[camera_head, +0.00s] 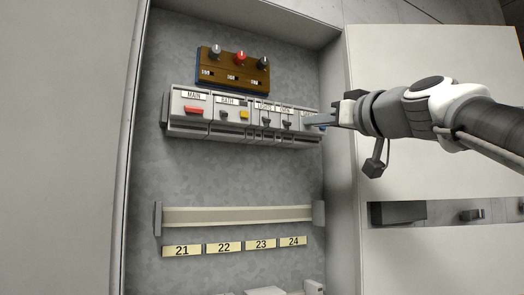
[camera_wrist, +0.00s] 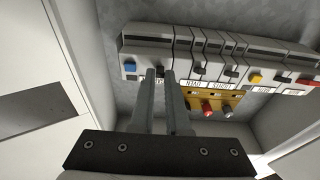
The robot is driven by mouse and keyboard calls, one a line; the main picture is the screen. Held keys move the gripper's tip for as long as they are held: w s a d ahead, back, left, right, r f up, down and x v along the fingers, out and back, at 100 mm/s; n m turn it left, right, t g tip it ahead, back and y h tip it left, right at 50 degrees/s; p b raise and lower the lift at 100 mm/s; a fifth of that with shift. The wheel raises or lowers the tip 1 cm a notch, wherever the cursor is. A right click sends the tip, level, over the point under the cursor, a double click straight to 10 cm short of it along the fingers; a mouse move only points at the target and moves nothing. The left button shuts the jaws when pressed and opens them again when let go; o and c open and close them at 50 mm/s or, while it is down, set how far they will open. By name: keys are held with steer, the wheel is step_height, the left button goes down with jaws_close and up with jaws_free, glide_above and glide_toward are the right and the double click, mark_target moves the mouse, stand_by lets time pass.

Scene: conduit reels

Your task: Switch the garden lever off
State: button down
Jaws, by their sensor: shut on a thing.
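The breaker row (camera_head: 235,131) is on the back wall of an open cabinet. The garden lever (camera_wrist: 167,73) is a small dark toggle on the end breaker, at the row's right end in the head view. Its label is mostly covered by my fingers. My gripper (camera_head: 312,125) reaches in from the right and is shut on this lever; in the wrist view its two fingers (camera_wrist: 164,74) stand on either side of it. The lever's exact position is hard to tell. A blue button (camera_wrist: 130,66) sits beside it on the same breaker.
The other breakers carry a red MAIN lever (camera_head: 194,109), a yellow button (camera_head: 244,115) and dark toggles close by. A brown board with knobs (camera_head: 233,70) is above. An empty rail (camera_head: 235,216) and number plates (camera_head: 223,247) are below. The cabinet's side wall (camera_head: 340,190) is near my gripper.

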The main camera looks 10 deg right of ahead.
steer(key=shift+w+f+t+y+b, duration=0.15)
steer(key=shift+f+t+y+b, duration=0.6)
steer(key=shift+b, duration=2.6)
steer(key=shift+f+t+b, duration=0.25)
steer(key=shift+t+b, duration=0.7)
steer(key=shift+b, duration=0.15)
steer(key=shift+w+r+t+b, duration=0.1)
steer(key=shift+t+b, duration=0.5)
steer(key=shift+b, duration=0.1)
steer(key=c, duration=0.9)
jaws_free()
steer(key=v, duration=1.7)
